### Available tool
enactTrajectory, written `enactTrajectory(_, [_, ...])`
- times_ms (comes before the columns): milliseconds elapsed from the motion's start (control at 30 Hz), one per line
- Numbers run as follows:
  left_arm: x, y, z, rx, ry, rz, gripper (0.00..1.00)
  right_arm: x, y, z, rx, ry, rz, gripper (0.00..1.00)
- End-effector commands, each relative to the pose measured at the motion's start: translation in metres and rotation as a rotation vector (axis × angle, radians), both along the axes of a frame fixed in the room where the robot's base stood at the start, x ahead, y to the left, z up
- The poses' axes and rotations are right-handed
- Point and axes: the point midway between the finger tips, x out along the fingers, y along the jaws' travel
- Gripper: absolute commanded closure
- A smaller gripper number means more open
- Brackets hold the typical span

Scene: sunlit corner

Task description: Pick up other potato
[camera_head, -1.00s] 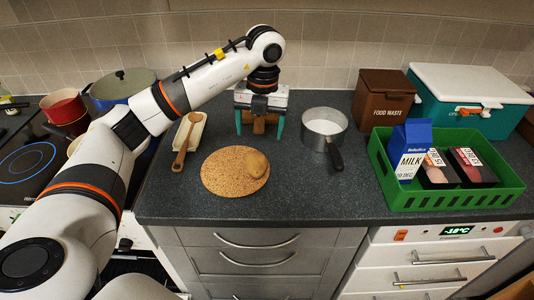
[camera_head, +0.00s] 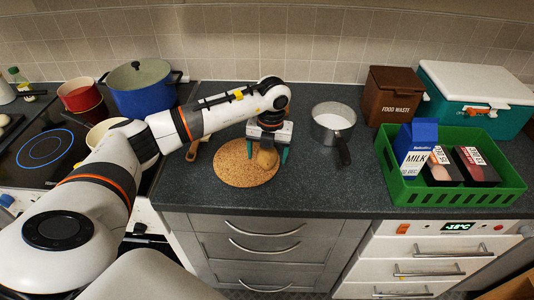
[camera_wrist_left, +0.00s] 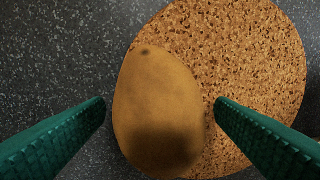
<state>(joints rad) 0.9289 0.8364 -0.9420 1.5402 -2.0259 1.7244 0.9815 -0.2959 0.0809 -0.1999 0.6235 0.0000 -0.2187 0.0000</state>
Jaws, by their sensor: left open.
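A brown potato (camera_head: 267,158) lies at the right edge of a round cork mat (camera_head: 232,165) on the dark counter. My left gripper (camera_head: 268,152) is over the potato, pointing down, with its green fingers on either side. In the left wrist view the potato (camera_wrist_left: 158,115) sits between the two open fingers, with a gap on each side; the cork mat (camera_wrist_left: 250,60) is under and beside it. The gripper is open and holds nothing. My right gripper is not in view.
A saucepan (camera_head: 332,120) stands right of the gripper, its handle toward the front. A green crate (camera_head: 455,198) with a milk carton (camera_head: 415,148) and packages is farther right. A brown food waste bin (camera_head: 393,95) stands behind. My left arm partly hides a wooden spoon (camera_head: 197,150).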

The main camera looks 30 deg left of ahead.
Motion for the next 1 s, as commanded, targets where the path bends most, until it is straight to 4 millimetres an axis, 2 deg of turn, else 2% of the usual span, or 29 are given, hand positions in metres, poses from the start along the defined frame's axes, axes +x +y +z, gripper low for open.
enactTrajectory(133, [0.0, 0.0, 0.0, 0.0, 0.0, 0.0, 0.22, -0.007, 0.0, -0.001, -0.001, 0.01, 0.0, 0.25])
enactTrajectory(400, [0.0, 0.0, 0.0, 0.0, 0.0, 0.0, 0.66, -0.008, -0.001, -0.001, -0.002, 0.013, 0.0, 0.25])
enactTrajectory(467, [0.0, 0.0, 0.0, 0.0, 0.0, 0.0, 0.74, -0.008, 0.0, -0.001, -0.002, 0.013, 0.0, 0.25])
enactTrajectory(767, [0.001, 0.0, 0.006, 0.0, -0.002, 0.0, 0.75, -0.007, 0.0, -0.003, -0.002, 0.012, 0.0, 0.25])
enactTrajectory(867, [0.001, 0.0, 0.02, 0.002, -0.006, 0.0, 0.75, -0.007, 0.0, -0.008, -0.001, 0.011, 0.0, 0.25])
enactTrajectory(1000, [0.001, 0.0, 0.049, 0.0, -0.007, 0.0, 0.75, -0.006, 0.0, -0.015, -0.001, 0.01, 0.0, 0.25])
